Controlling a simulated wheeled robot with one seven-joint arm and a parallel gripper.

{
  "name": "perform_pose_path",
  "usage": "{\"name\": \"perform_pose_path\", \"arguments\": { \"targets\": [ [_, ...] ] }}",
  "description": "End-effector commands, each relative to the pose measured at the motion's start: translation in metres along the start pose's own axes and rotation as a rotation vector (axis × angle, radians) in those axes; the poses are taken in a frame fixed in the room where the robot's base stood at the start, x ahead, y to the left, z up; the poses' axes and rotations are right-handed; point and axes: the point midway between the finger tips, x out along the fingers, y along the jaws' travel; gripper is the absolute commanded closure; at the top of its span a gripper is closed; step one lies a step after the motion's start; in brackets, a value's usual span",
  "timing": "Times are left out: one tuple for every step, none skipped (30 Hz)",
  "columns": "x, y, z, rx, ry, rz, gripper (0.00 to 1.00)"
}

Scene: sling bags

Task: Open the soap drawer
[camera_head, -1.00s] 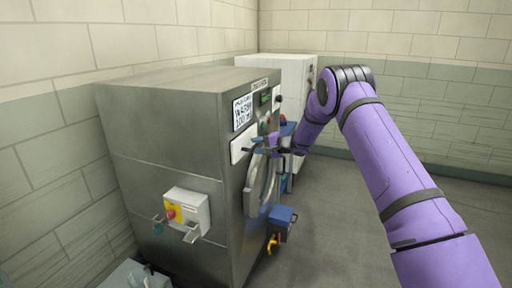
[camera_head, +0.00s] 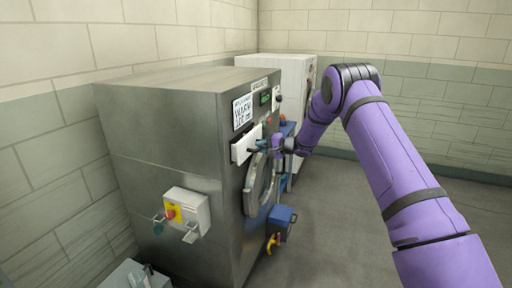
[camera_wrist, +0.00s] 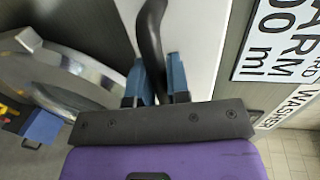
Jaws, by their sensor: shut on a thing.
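The soap drawer (camera_head: 243,145) is a white panel on the upper front of the steel washer (camera_head: 175,150). It stands slightly out from the washer's face. In the wrist view its white front (camera_wrist: 200,35) fills the upper middle, with a curved black handle (camera_wrist: 151,35) on it. My gripper (camera_head: 257,146) is at the drawer front in the head view. In the wrist view its blue fingers (camera_wrist: 157,82) are on either side of the handle and shut on it. The handle's lower end is hidden between the fingers.
The round door (camera_head: 260,185) is just below the drawer and close to my gripper. A blue box (camera_head: 282,222) with a yellow hook sits low on the washer's front. A white machine (camera_head: 285,72) stands behind. The floor at right is open.

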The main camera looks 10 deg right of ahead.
Motion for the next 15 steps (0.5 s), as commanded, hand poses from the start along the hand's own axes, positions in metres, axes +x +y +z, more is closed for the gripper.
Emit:
{"name": "perform_pose_path", "arguments": {
  "targets": [
    [-0.017,0.003,-0.003,0.003,0.007,0.002,1.00],
    [-0.025,0.005,-0.003,0.003,0.007,0.001,1.00],
    [-0.036,0.007,-0.003,0.004,0.007,0.001,1.00],
    [-0.043,0.008,-0.003,0.003,0.007,0.001,1.00],
    [-0.051,0.010,-0.003,0.003,0.008,0.001,1.00],
    [-0.061,0.012,-0.003,0.002,0.008,0.001,1.00],
    [-0.069,0.014,-0.003,0.003,0.008,0.002,1.00],
    [-0.076,0.015,-0.003,0.003,0.007,0.001,1.00],
    [-0.086,0.017,-0.003,0.002,0.007,0.001,1.00],
    [-0.092,0.018,-0.002,0.002,0.007,0.001,1.00],
    [-0.098,0.019,-0.002,0.001,0.006,0.001,1.00],
    [-0.105,0.021,-0.002,0.001,0.006,0.001,1.00],
    [-0.109,0.022,-0.002,0.002,0.006,0.001,1.00],
    [-0.112,0.022,-0.001,0.002,0.005,0.001,1.00],
    [-0.116,0.023,-0.001,0.001,0.005,0.001,1.00]
  ]
}}
